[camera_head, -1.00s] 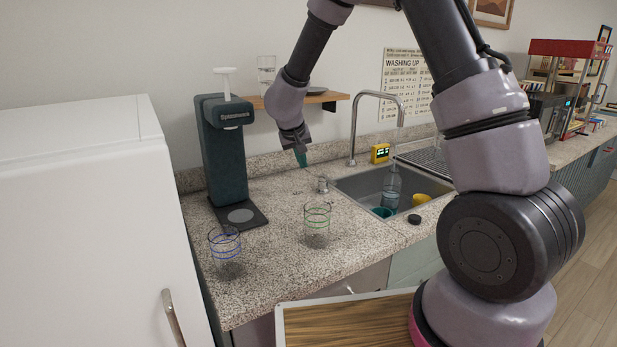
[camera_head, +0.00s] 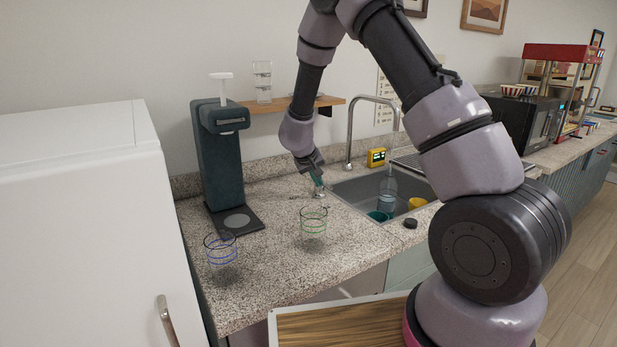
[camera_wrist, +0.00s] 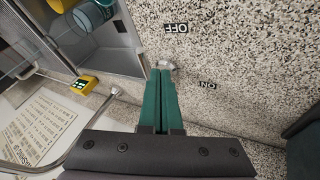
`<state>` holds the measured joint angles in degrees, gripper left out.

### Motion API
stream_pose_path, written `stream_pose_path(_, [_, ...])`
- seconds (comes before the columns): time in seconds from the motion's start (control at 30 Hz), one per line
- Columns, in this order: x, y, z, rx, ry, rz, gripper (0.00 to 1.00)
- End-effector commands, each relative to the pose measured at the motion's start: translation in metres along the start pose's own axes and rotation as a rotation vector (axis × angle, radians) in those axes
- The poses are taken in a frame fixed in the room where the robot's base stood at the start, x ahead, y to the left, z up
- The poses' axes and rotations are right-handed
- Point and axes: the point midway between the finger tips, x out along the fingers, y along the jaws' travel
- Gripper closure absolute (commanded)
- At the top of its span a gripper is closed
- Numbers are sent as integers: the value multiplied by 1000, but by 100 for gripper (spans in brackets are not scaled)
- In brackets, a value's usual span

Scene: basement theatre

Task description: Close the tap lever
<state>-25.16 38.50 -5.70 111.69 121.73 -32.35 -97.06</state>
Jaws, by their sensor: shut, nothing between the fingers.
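The metal tap lever (camera_head: 319,194) stands on the speckled counter just left of the sink. In the wrist view, the lever (camera_wrist: 165,65) is a small silver piece at my fingertips, partly hidden by them. The counter carries an "OFF" label (camera_wrist: 176,28) and an "ON" label (camera_wrist: 207,85) beside it. My gripper (camera_head: 317,181) has green fingers pressed together, with nothing between them. Its tips (camera_wrist: 160,72) are at the lever, touching or very close; I cannot tell which. The tall curved tap (camera_head: 350,130) rises behind the sink.
The grey sink (camera_head: 350,190) holds a bottle (camera_head: 388,190), a teal cup (camera_head: 378,216) and a yellow cup (camera_head: 417,203). A yellow timer (camera_head: 376,157) stands behind it. Green-ringed (camera_head: 313,222) and blue-ringed (camera_head: 220,250) glasses and a dark drink machine (camera_head: 222,155) stand left.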

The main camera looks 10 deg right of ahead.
Motion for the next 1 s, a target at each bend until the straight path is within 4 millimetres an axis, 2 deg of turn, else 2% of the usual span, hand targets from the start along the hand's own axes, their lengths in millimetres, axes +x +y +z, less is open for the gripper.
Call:
stream_pose_path(0.17, [7, 9, 1, -3, -1, -1, 100])
stream_pose_path(0.53, [8, 11, 2, -2, -1, -1, 100])
stream_pose_path(0.8, [18, 30, 5, 1, -4, -1, 100])
stream_pose_path(1.0, [20, 33, 6, -1, -5, 1, 100])
